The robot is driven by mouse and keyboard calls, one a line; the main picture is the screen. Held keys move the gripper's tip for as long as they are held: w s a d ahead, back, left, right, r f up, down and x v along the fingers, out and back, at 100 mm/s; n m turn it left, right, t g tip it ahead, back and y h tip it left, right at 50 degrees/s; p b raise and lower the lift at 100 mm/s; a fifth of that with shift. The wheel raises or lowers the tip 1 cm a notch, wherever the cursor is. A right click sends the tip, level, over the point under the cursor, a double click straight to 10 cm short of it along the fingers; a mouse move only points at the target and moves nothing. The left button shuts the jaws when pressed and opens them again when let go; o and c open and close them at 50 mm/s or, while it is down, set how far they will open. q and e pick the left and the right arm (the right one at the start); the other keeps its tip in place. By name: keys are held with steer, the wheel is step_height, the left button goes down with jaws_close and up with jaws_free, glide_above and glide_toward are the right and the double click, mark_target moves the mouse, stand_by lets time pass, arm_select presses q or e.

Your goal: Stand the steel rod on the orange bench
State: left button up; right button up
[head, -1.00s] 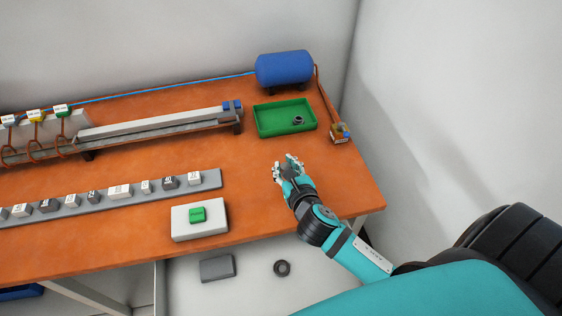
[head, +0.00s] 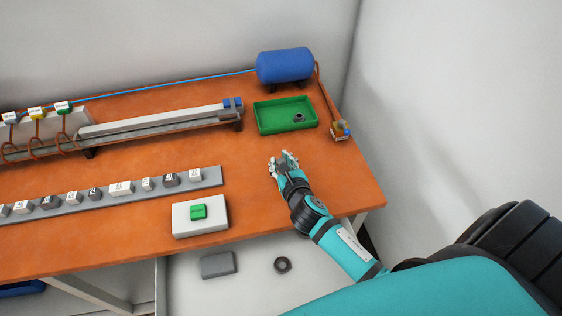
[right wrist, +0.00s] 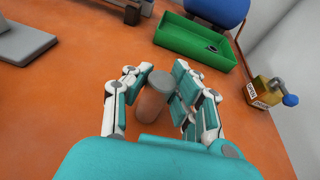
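The steel rod (right wrist: 154,100) shows in the right wrist view as a short grey cylinder with an orange-brown tint on its side. Its round top faces up, and it looks roughly upright. My right gripper (right wrist: 157,82) has its fingers on both sides of the rod and looks shut on it. In the head view my right gripper (head: 281,160) is over the right part of the orange bench (head: 225,155); the rod is hard to make out there. The rod's lower end is hard to see, so I cannot tell if it touches the bench. My left gripper is not in view.
A green tray (head: 261,125) with a small dark ring (head: 299,118) lies behind the gripper. A blue tank (head: 285,68) stands at the back and a brass valve (head: 340,131) at the right edge. A green-button box (head: 185,228) is front left. Bare bench surrounds the hand.

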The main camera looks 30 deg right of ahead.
steer(key=o, duration=0.4)
steer(key=v, duration=1.2)
steer(key=shift+r+b, duration=0.15)
steer(key=shift+b, duration=0.25)
